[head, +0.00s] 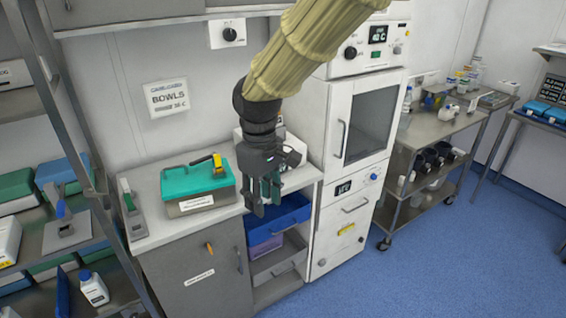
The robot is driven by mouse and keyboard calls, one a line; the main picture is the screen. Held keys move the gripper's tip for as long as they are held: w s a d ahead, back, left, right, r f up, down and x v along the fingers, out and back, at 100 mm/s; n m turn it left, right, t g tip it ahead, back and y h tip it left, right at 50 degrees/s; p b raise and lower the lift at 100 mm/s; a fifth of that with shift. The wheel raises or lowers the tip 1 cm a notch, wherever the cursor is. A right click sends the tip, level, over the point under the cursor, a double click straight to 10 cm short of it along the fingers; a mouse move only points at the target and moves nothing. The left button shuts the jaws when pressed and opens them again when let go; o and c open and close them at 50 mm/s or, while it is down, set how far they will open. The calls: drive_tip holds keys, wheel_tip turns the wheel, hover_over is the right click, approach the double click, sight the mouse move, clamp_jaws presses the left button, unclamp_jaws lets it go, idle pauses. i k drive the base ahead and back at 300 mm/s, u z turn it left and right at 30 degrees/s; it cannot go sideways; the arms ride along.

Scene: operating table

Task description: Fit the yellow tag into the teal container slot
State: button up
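The teal container (182,183) has a teal lid, a grey body and a white label, and stands on the white counter. A small yellow piece with a black part (217,160), possibly the yellow tag, sits at the lid's right rear; I cannot tell whether it is in a slot. The slot itself is not clear. An orange-yellow piece (210,247) is on the grey cabinet door below. My gripper (264,203) points down just right of the container, apart from it in the picture. Its dark fingers look spread, and I see nothing held between them.
A blue bin (290,213) and a grey bin (279,262) sit in shelves below my gripper. A white oven-like cabinet (352,130) rises to the right. A green-handled tool (132,210) stands at the counter's left end. A metal rack (62,115) borders the left.

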sight(219, 176)
drive_tip(key=z, duration=2.8)
drive_tip(key=k, duration=2.1)
drive_tip(key=u, duration=1.9)
drive_tip(key=i, duration=1.65)
